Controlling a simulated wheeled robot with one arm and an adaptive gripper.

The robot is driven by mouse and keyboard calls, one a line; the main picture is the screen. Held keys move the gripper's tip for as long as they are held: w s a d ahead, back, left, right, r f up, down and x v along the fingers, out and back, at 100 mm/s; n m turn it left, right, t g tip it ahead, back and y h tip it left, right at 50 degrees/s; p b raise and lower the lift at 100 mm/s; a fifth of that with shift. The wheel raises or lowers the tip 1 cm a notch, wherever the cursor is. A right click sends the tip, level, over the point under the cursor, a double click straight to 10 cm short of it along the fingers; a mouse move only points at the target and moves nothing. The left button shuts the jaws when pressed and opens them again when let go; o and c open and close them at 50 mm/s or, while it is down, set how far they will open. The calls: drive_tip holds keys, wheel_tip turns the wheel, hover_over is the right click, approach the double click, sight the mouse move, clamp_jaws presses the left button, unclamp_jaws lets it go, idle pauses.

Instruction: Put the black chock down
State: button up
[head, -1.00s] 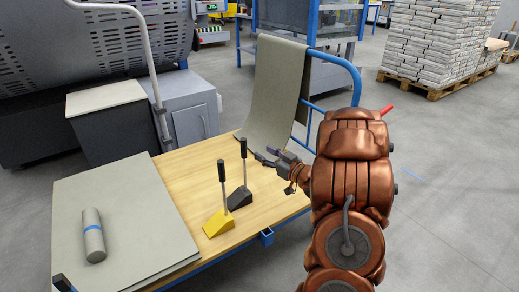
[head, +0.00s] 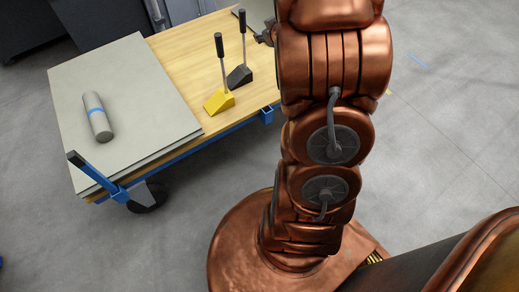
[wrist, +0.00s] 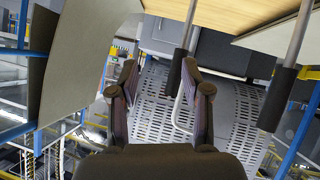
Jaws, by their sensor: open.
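The black chock (head: 240,76) sits on the wooden table top, its handle upright with a black grip at the top. The yellow chock (head: 219,101) stands close beside it, to its lower left, with a similar handle. My gripper is mostly hidden behind my arm in the head view, just right of the black chock's handle. In the wrist view my gripper (wrist: 158,72) is open, with nothing clamped between its fingers. Two handles with dark grips show there, one close by the right finger; I cannot tell which chock each belongs to.
The cart has a blue frame (head: 190,150). Open grey floor (head: 450,110) lies to the right.

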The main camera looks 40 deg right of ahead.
drive_tip(key=s+a+r+g+y, duration=0.1)
drive_tip(key=s+a+g, duration=0.6)
drive_tip(key=s+a, duration=0.9)
drive_tip(key=s+a+r+g+y, duration=0.1)
drive_tip(key=s+a+g, duration=0.6)
drive_tip(key=s+a, duration=0.9)
drive_tip(key=s+y, duration=0.1)
drive_tip(key=s, duration=0.4)
drive_tip(key=shift+s+a+r+g+y, duration=0.2)
drive_tip(key=shift+r+g+y, duration=0.1)
drive_tip(key=shift+r+g, duration=0.1)
